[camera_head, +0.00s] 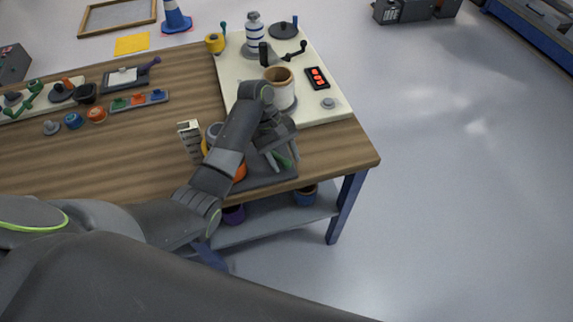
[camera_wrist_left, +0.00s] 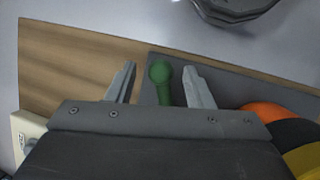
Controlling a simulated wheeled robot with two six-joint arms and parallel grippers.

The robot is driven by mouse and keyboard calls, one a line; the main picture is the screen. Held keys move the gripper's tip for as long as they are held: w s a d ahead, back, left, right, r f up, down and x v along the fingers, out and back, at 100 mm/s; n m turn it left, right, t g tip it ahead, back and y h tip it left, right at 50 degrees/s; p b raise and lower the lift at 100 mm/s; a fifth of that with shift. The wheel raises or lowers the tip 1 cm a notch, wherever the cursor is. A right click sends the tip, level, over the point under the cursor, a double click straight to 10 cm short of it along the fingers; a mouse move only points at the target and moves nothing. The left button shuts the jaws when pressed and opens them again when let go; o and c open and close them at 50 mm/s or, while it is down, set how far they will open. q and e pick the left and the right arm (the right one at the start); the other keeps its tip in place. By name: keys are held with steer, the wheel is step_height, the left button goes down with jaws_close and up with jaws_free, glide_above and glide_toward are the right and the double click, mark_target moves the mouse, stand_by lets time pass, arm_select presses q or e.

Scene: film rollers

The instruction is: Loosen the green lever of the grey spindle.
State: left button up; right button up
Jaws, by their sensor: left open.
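My left gripper (camera_head: 284,160) is open, pointing down over a dark grey plate (camera_head: 278,178) at the front right of the wooden table. A green lever (camera_head: 284,158) with a round knob shows beside its fingers. In the left wrist view, the green lever (camera_wrist_left: 162,86) stands between the two open fingers of my left gripper (camera_wrist_left: 158,84), with gaps on both sides. Whether the fingers touch it lower down cannot be told. The grey spindle itself is mostly hidden behind my arm. My right gripper does not show.
An orange and yellow roller part (camera_head: 239,172) lies by the plate, also in the left wrist view (camera_wrist_left: 268,113). A pale board (camera_head: 232,72) behind carries a tan-rimmed cup (camera_head: 283,98), a black crank and a red-buttoned box (camera_head: 317,78). The table's right edge is close.

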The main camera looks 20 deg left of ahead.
arm_select(q)
steer(key=shift+x, duration=1)
jaws_close()
